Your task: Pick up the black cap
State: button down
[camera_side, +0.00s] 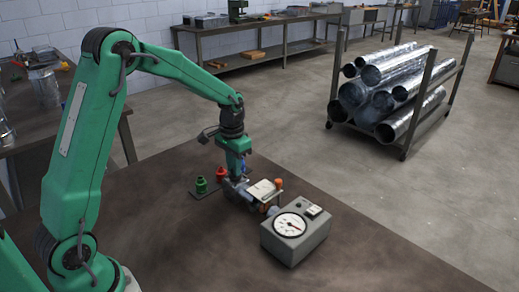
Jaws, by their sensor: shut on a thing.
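My gripper (237,178) points down over the bench, at the left end of a grey fixture. It is shut on a small dark thing, which I take to be the black cap; the fingers and the fixture hide most of it. I cannot tell whether it is lifted clear of what lies under it. A green cap (201,185) stands to the left of my gripper, and a red cap (221,173) stands just left of and behind it.
The grey fixture (262,190) has a pale plate and an orange knob (278,183). A grey gauge box (295,232) stands at its right. The bench top (190,250) is clear in front. A rack of metal ducts (390,90) stands on the floor beyond.

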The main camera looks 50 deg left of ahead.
jog(key=r, duration=0.3)
jog(key=shift+s+d+r, duration=0.1)
jog(key=shift+d+r, duration=0.15)
jog(key=shift+d, duration=0.15)
jog(key=s+d+r, duration=0.3)
jog(key=d+r, duration=0.3)
jog(key=d, duration=0.4)
jog(key=shift+s+d+r, duration=0.15)
jog(key=shift+s+r, duration=0.05)
jog(key=shift+s, duration=0.1)
